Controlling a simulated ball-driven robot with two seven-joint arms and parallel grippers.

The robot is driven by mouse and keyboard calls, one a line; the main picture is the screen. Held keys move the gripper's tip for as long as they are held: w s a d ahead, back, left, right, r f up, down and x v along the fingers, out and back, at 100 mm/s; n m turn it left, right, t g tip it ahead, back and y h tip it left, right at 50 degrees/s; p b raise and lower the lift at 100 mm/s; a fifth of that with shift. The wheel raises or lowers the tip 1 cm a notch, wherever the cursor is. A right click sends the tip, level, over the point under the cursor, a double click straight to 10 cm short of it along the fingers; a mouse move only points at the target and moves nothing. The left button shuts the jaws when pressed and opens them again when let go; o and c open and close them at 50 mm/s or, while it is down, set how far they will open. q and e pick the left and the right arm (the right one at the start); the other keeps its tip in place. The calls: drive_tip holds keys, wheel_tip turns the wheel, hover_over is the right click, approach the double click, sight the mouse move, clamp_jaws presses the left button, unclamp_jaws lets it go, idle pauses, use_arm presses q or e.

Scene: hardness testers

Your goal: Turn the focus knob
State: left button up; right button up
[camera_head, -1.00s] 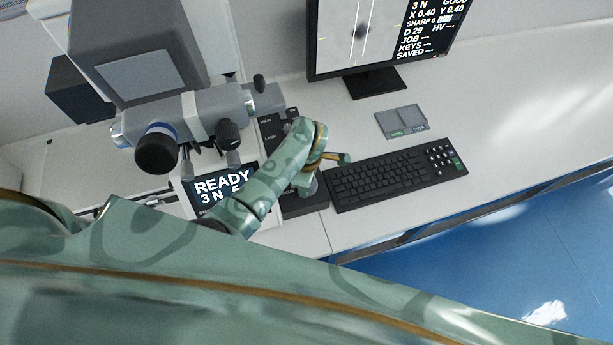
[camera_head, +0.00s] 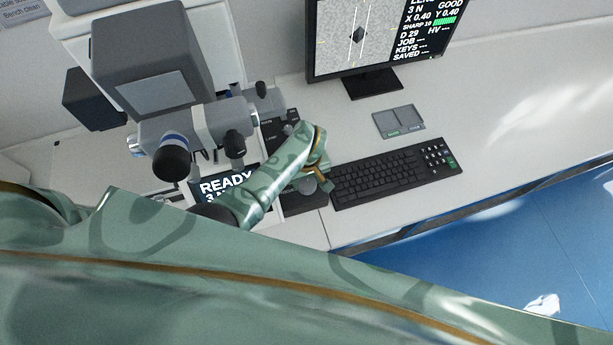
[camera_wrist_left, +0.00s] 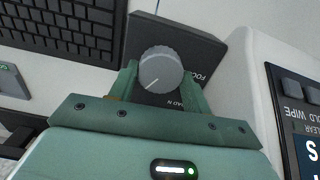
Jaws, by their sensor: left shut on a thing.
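The focus knob (camera_wrist_left: 160,72) is a grey ribbed dial with a white pointer line on a dark control box. In the left wrist view it sits between the two fingers of my left gripper (camera_wrist_left: 161,88), which is shut on it. Part of a "FOC" label shows beside it. In the head view my left gripper (camera_head: 316,184) is over the front end of the dark control box (camera_head: 301,203), left of the keyboard, and largely hides the knob. The monitor (camera_head: 382,35) shows a dark diamond-shaped mark and "SHARP 10" with a green bar. My right gripper is not in view.
The keyboard (camera_head: 393,176) lies close to the right of my left gripper. The hardness tester (camera_head: 145,75) stands on the left, with its eyepiece (camera_head: 171,163) and "READY" screen (camera_head: 225,183) near my forearm.

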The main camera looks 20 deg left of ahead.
sight(307, 181)
use_arm(q)
drive_tip(key=shift+m+p, duration=0.5)
drive_tip(key=shift+m, duration=1.5)
drive_tip(key=o, duration=1)
wheel_tip(307, 181, up, 12)
drive_tip(key=p, duration=0.5)
